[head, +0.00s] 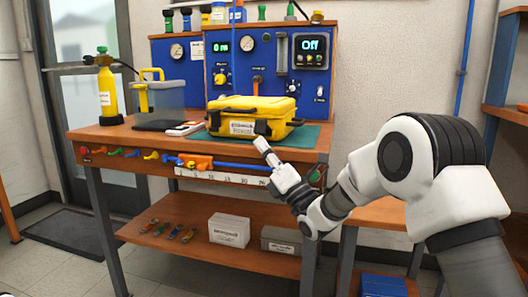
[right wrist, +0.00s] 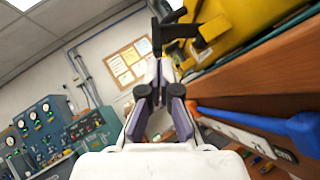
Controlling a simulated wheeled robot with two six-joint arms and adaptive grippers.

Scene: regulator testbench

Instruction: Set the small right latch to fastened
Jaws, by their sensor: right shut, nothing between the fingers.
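A yellow case (head: 245,115) with a closed lid and a white label lies on a green mat (head: 312,136) on the workbench. A small dark latch (head: 262,127) sits at the right of its front face, just above my right gripper (head: 260,143). In the right wrist view a black latch part (right wrist: 178,31) juts out from the case (right wrist: 235,25), close to my gripper's tips (right wrist: 162,68). I cannot tell whether they touch, nor clearly how the latch is set. My right gripper is shut and empty. My left gripper is not in view.
A blue gauge panel (head: 265,65) rises behind.

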